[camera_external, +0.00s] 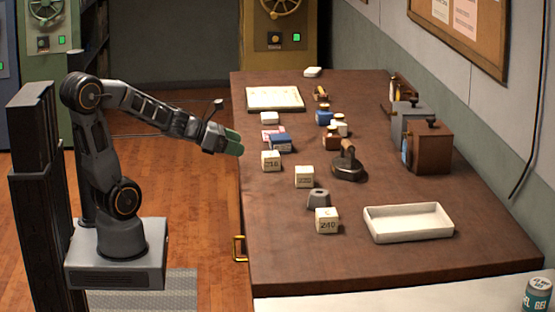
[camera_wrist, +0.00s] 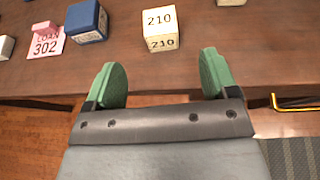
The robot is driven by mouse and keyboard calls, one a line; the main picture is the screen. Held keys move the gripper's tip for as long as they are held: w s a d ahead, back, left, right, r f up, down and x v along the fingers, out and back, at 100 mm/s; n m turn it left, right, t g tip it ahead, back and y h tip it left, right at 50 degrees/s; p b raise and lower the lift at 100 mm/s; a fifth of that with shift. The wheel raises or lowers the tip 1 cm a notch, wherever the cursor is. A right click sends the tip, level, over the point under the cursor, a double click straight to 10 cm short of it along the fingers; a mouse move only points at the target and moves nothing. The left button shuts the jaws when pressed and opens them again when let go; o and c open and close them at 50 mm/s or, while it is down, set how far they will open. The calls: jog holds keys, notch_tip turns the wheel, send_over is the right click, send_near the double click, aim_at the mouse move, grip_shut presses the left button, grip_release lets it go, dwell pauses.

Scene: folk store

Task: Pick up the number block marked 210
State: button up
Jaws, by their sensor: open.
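The number block marked 210 (camera_wrist: 161,28) is a cream cube near the table's front edge in the wrist view. The figures 210 show on its top and on its near side. In the outside view the block (camera_external: 271,161) sits near the table's left edge. My gripper (camera_wrist: 161,80) is open and empty, its two green fingers spread apart. In the wrist view the block lies ahead of the fingertips, roughly in line with the gap and a little nearer the right finger. In the outside view my gripper (camera_external: 235,142) is at the table's left edge, left of the block and apart from it.
Beside the block are a blue box (camera_external: 281,143) and a pink stamp on a card marked 302 (camera_wrist: 48,40). Other cream blocks (camera_external: 304,177) (camera_external: 327,220), a grey object (camera_external: 318,199), an iron (camera_external: 348,165) and a white tray (camera_external: 408,222) stand on the table.

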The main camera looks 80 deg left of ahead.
aim_at(265, 154)
jog(key=shift+w+p, duration=0.5)
jog(key=shift+w, duration=0.15)
jog(key=shift+w+p, duration=0.35)
jog(key=shift+p, duration=0.45)
jog(key=p+x, duration=0.2)
jog(key=p, duration=0.1)
jog(key=shift+s+f, duration=0.1)
jog(key=shift+f, duration=0.1)
jog(key=shift+f+p+x, duration=0.2)
jog(key=shift+p+x, duration=0.2)
jog(key=shift+x, duration=1.3)
jog(key=b+x, duration=0.1)
jog(key=x, duration=0.3)
jog(key=shift+w+a+f, duration=0.1)
jog(key=shift+w+f, duration=0.05)
jog(key=shift+w, duration=0.15)
jog(key=shift+c, duration=0.5)
jog(key=c, duration=0.9)
